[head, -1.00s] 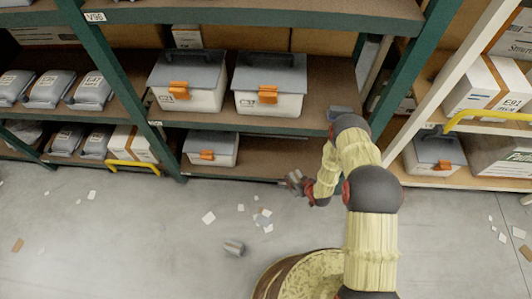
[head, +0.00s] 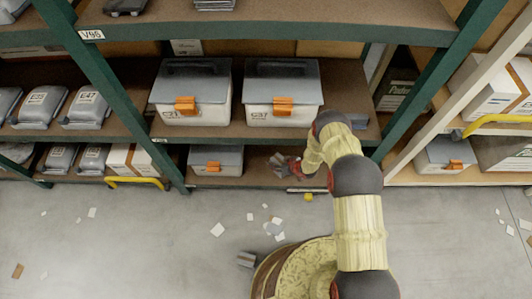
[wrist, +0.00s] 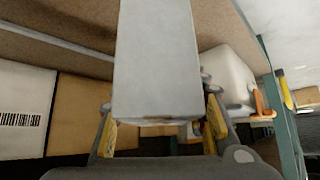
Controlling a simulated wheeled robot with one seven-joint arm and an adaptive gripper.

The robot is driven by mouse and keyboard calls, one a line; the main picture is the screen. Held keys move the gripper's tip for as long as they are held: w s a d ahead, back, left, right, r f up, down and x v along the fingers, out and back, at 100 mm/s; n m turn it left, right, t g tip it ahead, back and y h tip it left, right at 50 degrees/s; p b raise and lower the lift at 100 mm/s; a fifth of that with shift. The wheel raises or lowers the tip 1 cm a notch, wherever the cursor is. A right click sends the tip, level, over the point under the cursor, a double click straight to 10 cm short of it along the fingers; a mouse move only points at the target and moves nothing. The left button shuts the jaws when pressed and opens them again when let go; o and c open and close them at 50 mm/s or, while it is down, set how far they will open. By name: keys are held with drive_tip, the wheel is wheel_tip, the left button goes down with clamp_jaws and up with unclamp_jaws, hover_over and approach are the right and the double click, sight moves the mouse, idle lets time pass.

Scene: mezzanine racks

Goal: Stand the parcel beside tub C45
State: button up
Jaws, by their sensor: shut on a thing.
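My gripper (head: 284,165) is in the lower bay of the middle rack, to the right of a grey-lidded tub with an orange latch (head: 214,162). That tub's label is too small to read. In the wrist view the parcel (wrist: 155,65), a plain pale grey box, is held between my gripper's yellow-padded fingers (wrist: 158,128). I cannot make out the parcel clearly in the head view.
Two larger tubs, C21 (head: 190,100) and C37 (head: 282,98), stand on the shelf above. A green post (head: 110,95) bounds the bay on the left. A small yellow thing (head: 308,197) is near the lower shelf's front edge. Scraps litter the floor.

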drive_tip(key=shift+w+a, duration=0.45)
drive_tip(key=shift+f+b, duration=1.9)
drive_tip(key=shift+f, duration=1.45)
drive_tip(key=shift+f, duration=0.55)
drive_tip(key=o, duration=1.6)
drive_tip(key=shift+o, duration=0.3)
drive_tip(key=v, duration=1)
drive_tip(key=shift+d+r, duration=0.15)
drive_tip(key=shift+r, duration=0.1)
drive_tip(key=shift+v, duration=0.75)
drive_tip(key=shift+s+f, duration=0.1)
